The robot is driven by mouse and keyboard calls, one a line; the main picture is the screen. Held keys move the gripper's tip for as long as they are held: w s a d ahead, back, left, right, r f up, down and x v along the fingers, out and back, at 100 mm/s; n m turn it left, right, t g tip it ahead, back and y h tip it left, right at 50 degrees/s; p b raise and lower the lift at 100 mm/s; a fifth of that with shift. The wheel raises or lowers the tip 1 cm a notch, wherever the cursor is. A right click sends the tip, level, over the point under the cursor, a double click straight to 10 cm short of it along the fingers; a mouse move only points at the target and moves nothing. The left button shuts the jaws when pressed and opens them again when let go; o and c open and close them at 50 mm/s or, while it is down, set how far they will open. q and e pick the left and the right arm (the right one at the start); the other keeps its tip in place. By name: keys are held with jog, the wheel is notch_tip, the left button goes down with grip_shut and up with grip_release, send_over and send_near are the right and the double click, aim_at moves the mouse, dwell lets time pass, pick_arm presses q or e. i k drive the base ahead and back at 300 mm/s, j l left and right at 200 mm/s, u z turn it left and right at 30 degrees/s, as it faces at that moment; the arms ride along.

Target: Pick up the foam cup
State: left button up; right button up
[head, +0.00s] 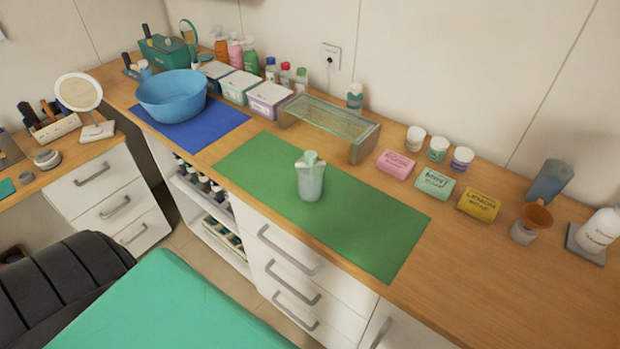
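A small pale, greyish-green container (311,180) with a light green top stands upright on the green mat (380,230). I cannot tell whether it is the foam cup. A tilted blue-grey cup-like vessel (549,182) stands at the right end of the counter, near the wall; I cannot tell whether that one is the foam cup either. Neither of my grippers is in view, and nothing touches either vessel.
A blue bowl (172,96) stands on a blue mat (225,125). A glass-topped stand (325,114) is behind the green mat. Pink, mint and yellow soaps (478,204) lie to its right. An orange funnel (537,217) and a white bottle (600,230) are far right. The front right counter is clear.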

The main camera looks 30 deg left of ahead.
aim_at(310, 188)
jog(key=j+z, duration=0.15)
jog(key=j, duration=1.9)
